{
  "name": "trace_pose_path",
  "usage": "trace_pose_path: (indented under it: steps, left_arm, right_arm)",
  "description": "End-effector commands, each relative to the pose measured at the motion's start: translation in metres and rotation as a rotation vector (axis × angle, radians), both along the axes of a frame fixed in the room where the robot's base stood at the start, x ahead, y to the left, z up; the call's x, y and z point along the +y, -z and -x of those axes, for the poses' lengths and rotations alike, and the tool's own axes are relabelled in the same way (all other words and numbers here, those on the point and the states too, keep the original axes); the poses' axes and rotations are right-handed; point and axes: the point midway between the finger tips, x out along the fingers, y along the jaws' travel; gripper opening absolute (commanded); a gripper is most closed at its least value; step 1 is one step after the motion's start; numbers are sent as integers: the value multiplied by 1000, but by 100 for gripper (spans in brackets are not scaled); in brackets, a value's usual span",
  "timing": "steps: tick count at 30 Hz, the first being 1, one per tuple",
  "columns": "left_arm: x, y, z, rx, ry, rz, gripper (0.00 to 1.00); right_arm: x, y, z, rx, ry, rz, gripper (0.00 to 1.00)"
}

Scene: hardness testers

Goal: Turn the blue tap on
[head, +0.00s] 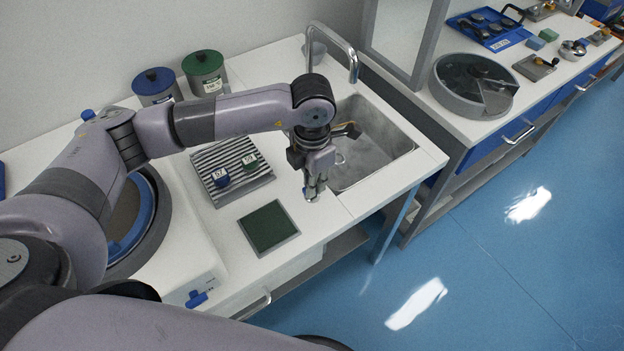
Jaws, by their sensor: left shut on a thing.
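A blue lever-like handle (197,298) sits on the front of the white polishing machine (185,255), low in the view. A smaller blue knob (87,114) shows behind my left arm; I cannot tell for certain which of the two is the blue tap. My left gripper (312,192) points down over the counter, in front of the sink and well apart from both blue parts. Its fingers are shut on a small metallic piece, mostly hidden between them. My right gripper is out of view.
A curved metal faucet (345,50) stands over the steel sink (385,130). A striped tray (212,192) holds a blue and a green labelled piece. A dark green pad (268,227) lies nearby. Blue and green canisters (206,72) stand at the wall. The blue floor is clear.

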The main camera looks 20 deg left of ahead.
Motion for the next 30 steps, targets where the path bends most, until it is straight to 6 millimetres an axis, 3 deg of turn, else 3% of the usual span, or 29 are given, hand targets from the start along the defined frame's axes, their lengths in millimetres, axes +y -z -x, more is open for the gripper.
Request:
trace_pose_path:
  steps: [1, 2, 10, 22, 30]
  left_arm:
    - [0, -2, -2, -5, -5, 1, 0]
    - [0, -2, -2, -6, -5, 2, 14]
    - [0, -1, -1, -3, -2, 1, 32]
    - [0, -9, -1, -3, 0, 1, 32]
    - [0, -61, -2, -7, 0, 1, 32]
  right_arm:
    - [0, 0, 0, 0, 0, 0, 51]
    - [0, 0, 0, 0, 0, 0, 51]
    - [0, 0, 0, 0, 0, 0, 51]
    - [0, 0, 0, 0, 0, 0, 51]
    - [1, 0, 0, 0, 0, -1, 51]
